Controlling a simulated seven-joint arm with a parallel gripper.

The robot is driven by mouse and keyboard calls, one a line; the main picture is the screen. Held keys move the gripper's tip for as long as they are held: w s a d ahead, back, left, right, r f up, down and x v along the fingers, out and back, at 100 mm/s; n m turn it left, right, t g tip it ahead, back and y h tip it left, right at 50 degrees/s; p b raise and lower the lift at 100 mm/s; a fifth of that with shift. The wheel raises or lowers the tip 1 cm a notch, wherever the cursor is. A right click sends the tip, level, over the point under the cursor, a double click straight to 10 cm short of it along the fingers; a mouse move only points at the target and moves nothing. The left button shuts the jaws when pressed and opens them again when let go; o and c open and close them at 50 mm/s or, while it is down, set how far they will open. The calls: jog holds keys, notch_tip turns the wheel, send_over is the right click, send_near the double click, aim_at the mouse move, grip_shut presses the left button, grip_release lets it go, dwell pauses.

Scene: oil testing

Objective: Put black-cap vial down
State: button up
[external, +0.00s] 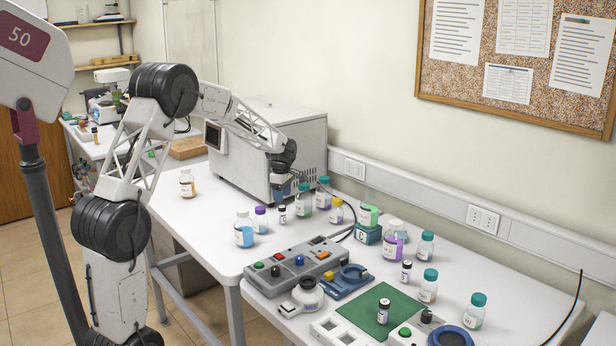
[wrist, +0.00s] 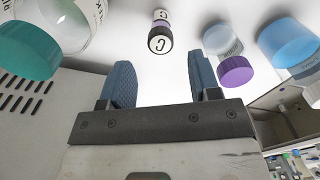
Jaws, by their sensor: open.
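A small black-cap vial (external: 282,214) stands upright on the white table, between a purple-capped bottle and a teal-capped bottle. In the wrist view the same vial (wrist: 160,35) shows a round white label marked "C" on its cap and lies beyond my fingertips, apart from them. My gripper (external: 281,188) is above and close to this vial. Its two blue fingers (wrist: 163,76) are spread with nothing between them. Other black-cap vials stand farther right: one on the white table (external: 406,271) and one on the green mat (external: 383,311).
A teal-capped bottle (wrist: 28,50) and a purple-capped bottle (wrist: 236,70) flank the vial closely. A blue bottle (external: 243,230) stands to the left. The white oven-like box (external: 262,150) is behind my gripper, and a grey button panel (external: 296,266) is in front.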

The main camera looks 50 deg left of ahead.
aim_at(283, 208)
jog(key=shift+r, duration=1.8)
jog(key=shift+s+d+r, duration=0.2)
jog(key=shift+d+r, duration=0.1)
jog(key=shift+d, duration=0.05)
jog(key=s+d+r+m+t, duration=0.1)
jog(key=s+d+r+m, duration=0.45)
jog(key=s+d, duration=0.4)
jog(key=s+d+r+m, duration=0.5)
jog(key=s+d+m, duration=0.1)
jog(key=s+d, duration=0.35)
jog(key=s+d+f+m, duration=0.2)
jog(key=s+d+m, duration=0.4)
jog(key=s, duration=0.6)
jog(key=s+d+f+m+t, duration=0.1)
jog(key=s+d+m, duration=0.5)
jog(key=s, duration=0.7)
jog(key=shift+f+t, duration=0.3)
jog(key=shift+f, duration=0.2)
